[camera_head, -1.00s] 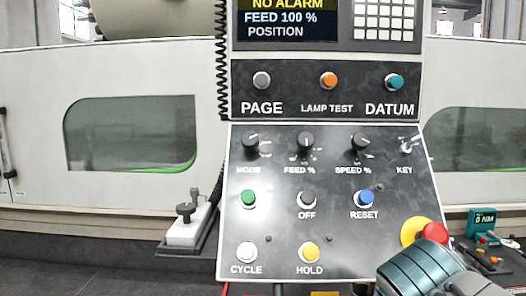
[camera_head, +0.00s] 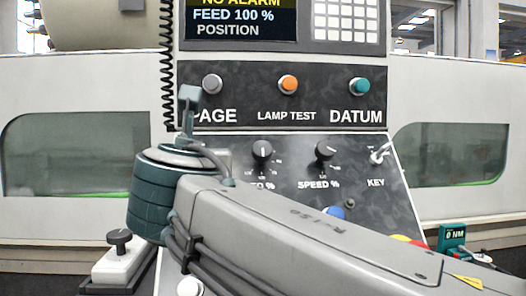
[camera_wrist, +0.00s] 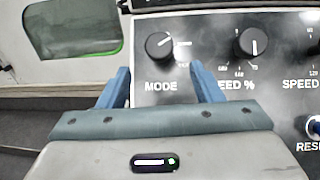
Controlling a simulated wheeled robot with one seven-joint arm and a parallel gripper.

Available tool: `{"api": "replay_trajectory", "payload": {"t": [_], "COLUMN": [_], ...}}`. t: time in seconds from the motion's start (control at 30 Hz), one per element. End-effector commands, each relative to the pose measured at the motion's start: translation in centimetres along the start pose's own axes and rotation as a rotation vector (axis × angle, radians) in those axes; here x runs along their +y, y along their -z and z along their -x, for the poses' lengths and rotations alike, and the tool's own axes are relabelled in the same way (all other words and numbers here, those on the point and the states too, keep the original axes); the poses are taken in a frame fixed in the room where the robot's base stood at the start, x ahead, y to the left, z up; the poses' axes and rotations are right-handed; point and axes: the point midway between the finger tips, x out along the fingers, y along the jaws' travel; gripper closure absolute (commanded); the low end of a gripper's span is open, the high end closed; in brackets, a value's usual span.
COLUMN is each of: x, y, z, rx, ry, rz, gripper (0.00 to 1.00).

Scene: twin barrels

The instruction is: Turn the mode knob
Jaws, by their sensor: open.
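The mode knob (camera_wrist: 160,46) is a round black dial above the word MODE in the wrist view. Its white pointer mark faces right. In the head view my arm hides it. My gripper (camera_wrist: 158,76) shows in the wrist view with two blue fingers spread apart and nothing between them. The knob lies beyond the fingertips, between them in the picture. I cannot tell how far the fingers are from the panel.
The feed knob (camera_head: 262,151) and speed knob (camera_head: 326,151) sit right of the mode knob, with the key switch (camera_head: 379,153) farther right. PAGE, LAMP TEST (camera_head: 288,84) and DATUM buttons sit above. A coiled cable (camera_head: 167,70) hangs along the panel's left edge.

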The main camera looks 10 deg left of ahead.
Motion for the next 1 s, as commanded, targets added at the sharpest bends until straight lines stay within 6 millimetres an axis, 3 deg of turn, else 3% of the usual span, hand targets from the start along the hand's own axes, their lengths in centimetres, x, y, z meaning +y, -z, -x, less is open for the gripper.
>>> {"api": "replay_trajectory", "payload": {"t": [0.2, 0.4, 0.6, 0.87, 1.0], "x": [0.0, 0.0, 0.0, -0.1, -0.1], "y": [-0.1, 0.0, 0.0, 0.1, 0.1], "z": [-4.9, -8.0, -9.3, -9.4, -9.4], "rx": [0.003, 0.003, 0.002, 0.002, 0.002], "ry": [0.001, 0.002, 0.0, 0.001, 0.001], "rz": [0.0, -0.001, -0.002, -0.002, -0.002], "gripper": [0.41, 0.41, 0.41, 0.41, 0.74]}}
